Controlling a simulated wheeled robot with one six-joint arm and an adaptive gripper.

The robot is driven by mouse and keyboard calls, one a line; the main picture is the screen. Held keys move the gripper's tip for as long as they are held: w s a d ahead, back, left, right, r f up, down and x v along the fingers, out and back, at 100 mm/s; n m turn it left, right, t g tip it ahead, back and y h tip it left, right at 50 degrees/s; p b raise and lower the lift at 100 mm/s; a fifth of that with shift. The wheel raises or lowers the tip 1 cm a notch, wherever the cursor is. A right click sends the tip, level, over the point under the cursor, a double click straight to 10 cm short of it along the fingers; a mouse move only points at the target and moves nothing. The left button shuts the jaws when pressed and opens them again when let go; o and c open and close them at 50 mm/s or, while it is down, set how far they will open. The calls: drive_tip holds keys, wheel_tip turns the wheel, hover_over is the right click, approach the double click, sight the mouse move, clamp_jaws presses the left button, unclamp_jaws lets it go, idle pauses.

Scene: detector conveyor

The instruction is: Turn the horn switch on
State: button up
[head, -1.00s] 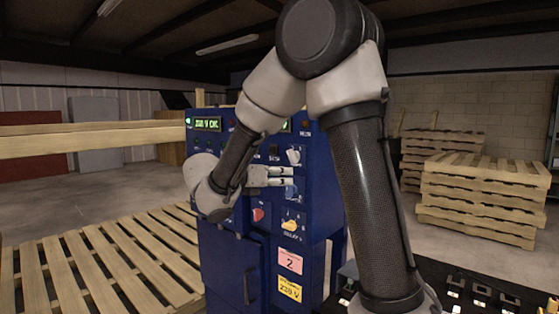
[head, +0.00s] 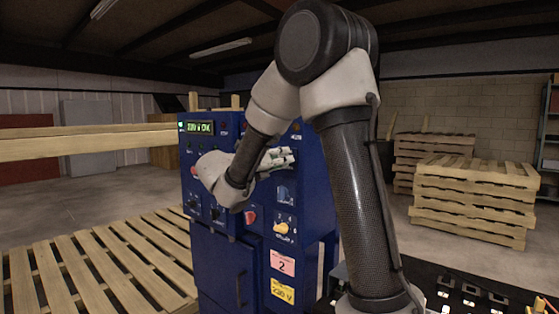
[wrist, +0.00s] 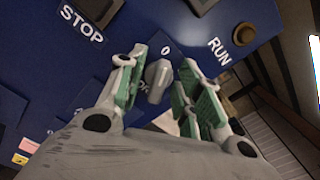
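A blue control cabinet (head: 225,265) stands in front of me. In the wrist view a pale grey knob (wrist: 158,80) sits on the blue panel below a "0" mark. A label under it is mostly hidden and shows only letters like "OR", so I cannot tell for sure whether it is the horn switch. My gripper (wrist: 158,73) is open, with one finger on each side of the knob; contact is not clear. In the head view my gripper (head: 285,157) is at the panel's upper right, hiding the knob there.
A yellow knob (head: 282,228), a red knob (head: 250,217) and a blue switch (head: 284,193) are on the panel. "STOP" and "RUN" labels show in the wrist view. Pallet slats (head: 90,265) lie at left; stacked pallets (head: 475,195) stand at right.

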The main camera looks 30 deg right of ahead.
drive_tip(key=c, duration=0.6)
drive_tip(key=shift+c, duration=0.2)
drive_tip(key=m, duration=1.1)
drive_tip(key=shift+s+d+m, duration=0.1)
drive_tip(key=shift+s+m, duration=0.2)
drive_tip(key=shift+m, duration=0.1)
